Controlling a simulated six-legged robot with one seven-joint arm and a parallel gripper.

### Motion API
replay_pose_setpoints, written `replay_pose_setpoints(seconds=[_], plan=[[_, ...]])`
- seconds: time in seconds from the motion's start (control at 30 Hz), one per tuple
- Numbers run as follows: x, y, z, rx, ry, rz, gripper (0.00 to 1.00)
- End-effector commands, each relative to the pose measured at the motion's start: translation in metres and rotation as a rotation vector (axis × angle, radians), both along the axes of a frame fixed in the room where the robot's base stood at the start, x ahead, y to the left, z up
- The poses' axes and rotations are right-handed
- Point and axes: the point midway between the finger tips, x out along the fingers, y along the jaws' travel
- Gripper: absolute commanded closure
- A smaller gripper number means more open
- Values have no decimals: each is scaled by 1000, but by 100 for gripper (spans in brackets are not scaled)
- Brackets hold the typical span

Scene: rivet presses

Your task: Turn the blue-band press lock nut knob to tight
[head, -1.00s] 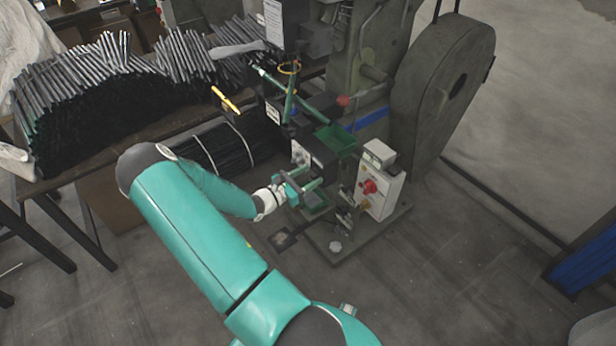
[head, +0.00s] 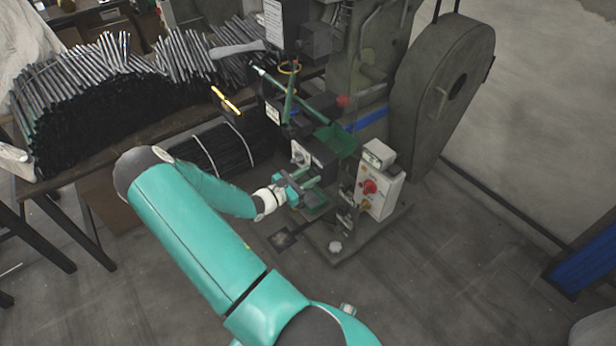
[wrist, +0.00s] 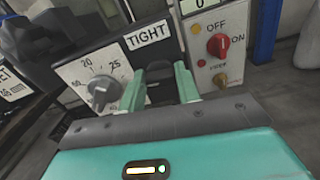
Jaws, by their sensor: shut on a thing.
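The blue-band press (head: 372,119) stands at centre right in the head view, with a blue band across its body. My gripper (head: 312,182) is at the front of its dark control box. In the wrist view my gripper (wrist: 160,85) has its two green fingers around a dark lock nut knob (wrist: 158,73), right below a white TIGHT label (wrist: 147,35). The fingers hold the knob; its far side and any pointer mark are hidden. A grey dial knob (wrist: 102,91) on a numbered white plate is left of the fingers, apart from them.
A switch box with a red knob (wrist: 218,44) marked OFF and ON is right of my gripper; it also shows in the head view (head: 380,190). A green tray (head: 335,140) sits above the gripper. A table of metal rods (head: 90,85) is at left. Floor in front is clear.

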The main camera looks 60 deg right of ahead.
Motion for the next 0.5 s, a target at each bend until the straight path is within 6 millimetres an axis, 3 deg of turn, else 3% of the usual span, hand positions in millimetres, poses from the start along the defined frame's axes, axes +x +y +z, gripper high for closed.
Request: replay_pose_setpoints(seconds=[0.5], plan=[[0, 2, -1, -202, -394, 3, 90]])
